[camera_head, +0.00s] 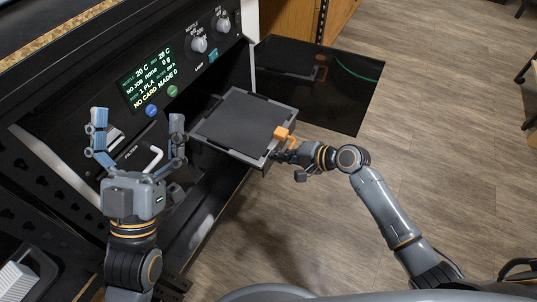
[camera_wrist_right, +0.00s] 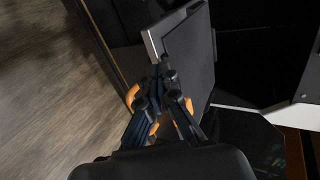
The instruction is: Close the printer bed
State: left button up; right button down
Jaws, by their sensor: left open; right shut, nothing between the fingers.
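The printer bed (camera_head: 240,122) is a dark flat plate in a grey frame. It sticks out of the printer's front opening. An orange handle (camera_head: 282,133) sits on its front edge. My right gripper (camera_head: 280,155) is shut with nothing between its fingers, close to the orange handle at the bed's front; whether they touch I cannot tell. In the right wrist view the bed (camera_wrist_right: 190,55) lies just beyond my fingers, with orange parts partly hidden behind them. My left gripper (camera_head: 136,130) is open and empty in front of the printer's panel, left of the bed.
The printer's front (camera_head: 120,50) carries a lit screen (camera_head: 146,80), knobs (camera_head: 198,44) and coloured buttons. A dark glossy door (camera_head: 335,85) stands open right of the bed. A dark ledge (camera_head: 215,205) runs below the bed. The wooden floor to the right is mostly clear.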

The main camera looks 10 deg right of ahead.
pick_arm(q)
jog(key=shift+s+a+r+t+h, duration=0.25)
jog(key=shift+r+t+h, duration=0.05)
jog(key=shift+w, duration=0.1)
